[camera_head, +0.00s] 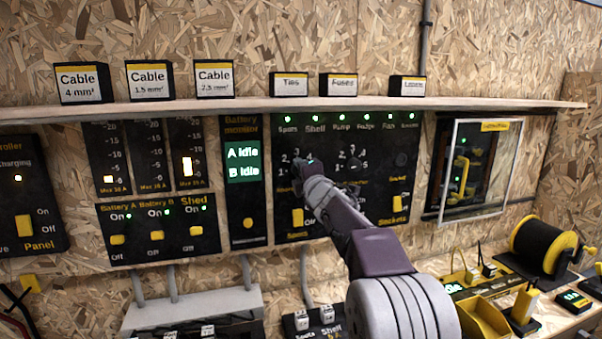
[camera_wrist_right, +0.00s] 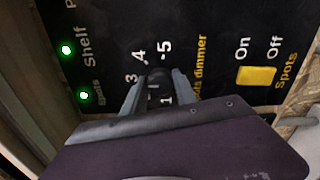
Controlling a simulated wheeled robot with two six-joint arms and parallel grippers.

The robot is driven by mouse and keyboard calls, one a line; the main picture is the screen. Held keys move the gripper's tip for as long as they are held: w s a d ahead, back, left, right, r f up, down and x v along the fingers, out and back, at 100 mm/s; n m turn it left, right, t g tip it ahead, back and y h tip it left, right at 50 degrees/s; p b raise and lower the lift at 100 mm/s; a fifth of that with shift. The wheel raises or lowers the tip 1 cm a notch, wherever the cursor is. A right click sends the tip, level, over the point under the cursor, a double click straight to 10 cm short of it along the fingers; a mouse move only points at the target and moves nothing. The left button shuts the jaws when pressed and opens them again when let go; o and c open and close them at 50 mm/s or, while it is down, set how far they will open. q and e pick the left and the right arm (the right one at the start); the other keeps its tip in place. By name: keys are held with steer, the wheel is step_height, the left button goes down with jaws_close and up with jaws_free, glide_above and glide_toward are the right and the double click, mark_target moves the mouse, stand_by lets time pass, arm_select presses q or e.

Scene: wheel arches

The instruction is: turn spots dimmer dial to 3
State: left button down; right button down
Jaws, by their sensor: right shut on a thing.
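The spots dimmer dial (camera_wrist_right: 159,90) is a dark round knob on the black switch panel (camera_head: 342,222). In the right wrist view it sits between the fingers of my right gripper (camera_wrist_right: 160,88), which is shut on it. The numbers 1, 3, 4 and 5 show around it; its pointer is too hidden to read. In the head view my right gripper (camera_head: 308,170) reaches the panel's left dial area and covers most of the dial. My left gripper is not in view.
A yellow spots switch (camera_wrist_right: 257,76) sits beside the dial, also seen in the head view (camera_head: 298,217). A second dial (camera_head: 354,163) is to the right. A wooden shelf (camera_head: 240,106) with label boxes runs above. A cable reel (camera_head: 541,245) stands at right.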

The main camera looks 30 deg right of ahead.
steer(key=c, duration=1)
jaws_free()
steer(key=shift+o, duration=0.2)
steer(key=v, duration=0.9)
steer(key=shift+b, duration=0.3)
